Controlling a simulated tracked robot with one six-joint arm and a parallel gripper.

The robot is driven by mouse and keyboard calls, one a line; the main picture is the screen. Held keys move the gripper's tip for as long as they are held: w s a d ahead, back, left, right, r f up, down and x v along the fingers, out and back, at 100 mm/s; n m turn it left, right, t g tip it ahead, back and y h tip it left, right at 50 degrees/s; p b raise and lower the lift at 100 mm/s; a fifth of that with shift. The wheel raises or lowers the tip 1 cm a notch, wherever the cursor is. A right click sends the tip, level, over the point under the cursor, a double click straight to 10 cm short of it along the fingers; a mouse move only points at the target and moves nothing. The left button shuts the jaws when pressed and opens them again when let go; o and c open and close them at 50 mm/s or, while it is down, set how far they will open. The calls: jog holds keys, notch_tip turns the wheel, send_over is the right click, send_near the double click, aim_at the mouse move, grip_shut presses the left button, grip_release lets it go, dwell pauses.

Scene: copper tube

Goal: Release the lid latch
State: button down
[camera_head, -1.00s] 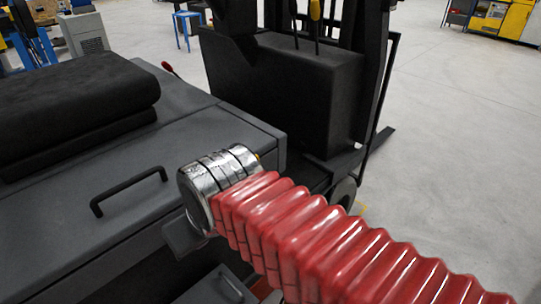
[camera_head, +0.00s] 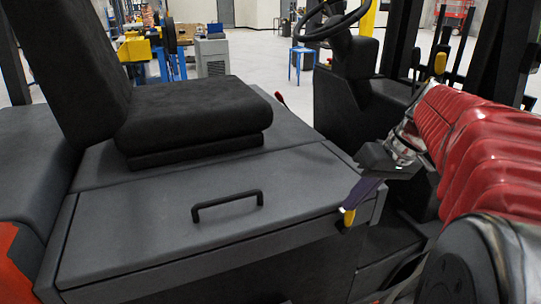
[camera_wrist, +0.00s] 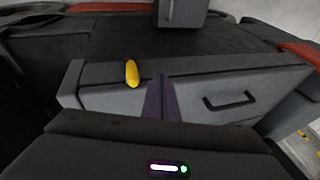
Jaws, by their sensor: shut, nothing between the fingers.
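The lid (camera_head: 200,232) is a dark grey panel with a black bar handle (camera_head: 227,204), in front of the black seat, and looks closed. It also shows in the wrist view (camera_wrist: 268,82). A yellow grip (camera_head: 349,217), which looks like the latch, is at the lid's right front corner. In the wrist view this yellow grip (camera_wrist: 132,74) stands just left of my purple fingers. My gripper (camera_head: 356,200) is shut and empty, its fingers pointing down beside the yellow grip. I cannot tell whether they touch. In the wrist view my gripper (camera_wrist: 160,78) partly covers the panel edge.
The seat (camera_head: 190,115) stands behind the lid. A steering wheel (camera_head: 335,22) and dark column (camera_head: 345,90) are beyond my gripper. A yellow-knobbed lever (camera_head: 440,63) rises behind my red-sleeved arm. Open floor (camera_head: 280,110) shows behind the vehicle.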

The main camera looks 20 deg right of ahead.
aim_at(350, 214)
jog(key=s+d+r+t+y, duration=0.1)
jog(key=s+d+t+y, duration=0.1)
jog(key=d, duration=1.3)
jog(key=shift+s+r, duration=0.35)
jog(key=shift+s, duration=0.1)
jog(key=shift+a+f, duration=0.1)
jog(key=w+a+f, duration=0.5)
jog(key=a+f, duration=0.3)
jog(key=shift+d+r, duration=0.1)
